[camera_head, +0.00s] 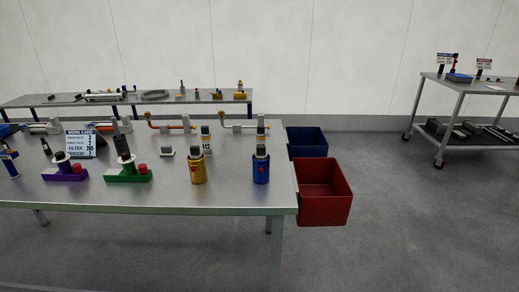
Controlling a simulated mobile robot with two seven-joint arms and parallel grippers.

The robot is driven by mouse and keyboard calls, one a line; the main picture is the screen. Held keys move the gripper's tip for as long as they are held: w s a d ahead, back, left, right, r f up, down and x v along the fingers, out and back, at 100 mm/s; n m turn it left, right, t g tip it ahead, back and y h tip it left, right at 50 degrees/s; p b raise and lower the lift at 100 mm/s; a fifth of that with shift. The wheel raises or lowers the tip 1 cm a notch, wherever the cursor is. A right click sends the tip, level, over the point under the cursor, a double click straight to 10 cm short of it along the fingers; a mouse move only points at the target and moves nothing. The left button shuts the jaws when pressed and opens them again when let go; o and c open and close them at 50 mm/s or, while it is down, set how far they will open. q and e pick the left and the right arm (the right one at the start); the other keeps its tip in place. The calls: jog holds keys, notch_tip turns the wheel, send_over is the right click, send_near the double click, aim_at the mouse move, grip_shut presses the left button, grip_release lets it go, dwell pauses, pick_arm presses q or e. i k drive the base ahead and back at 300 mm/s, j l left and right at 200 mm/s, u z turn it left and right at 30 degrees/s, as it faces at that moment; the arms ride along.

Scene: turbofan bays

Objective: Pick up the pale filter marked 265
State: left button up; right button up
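A pale canister (207,146) with a dark top and dark digits stands upright on the near metal table (225,195), behind a gold canister (198,168); its digits look like 112 but are too small to be sure. Another pale canister (261,131) with a dark top stands behind a blue canister (261,170), which hides most of it, so no number shows. A work card (80,143) on the table lists a filter number that looks like 265. Neither of my grippers is in view.
Purple (65,174) and green (128,175) fixtures stand at the table's left. Pipe assemblies line its back. A blue bin (307,141) and a red bin (322,190) sit beyond its right edge. A cart (470,90) stands far right. The floor between is clear.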

aim_at(261, 135)
jog(key=i+j, duration=0.15)
jog(key=j, duration=0.25)
jog(key=i+j, duration=0.1)
jog(key=j, duration=0.3)
jog(key=i+j+z, duration=0.1)
jog(key=j, duration=0.25)
jog(key=i+j, duration=0.15)
jog(key=j, duration=0.25)
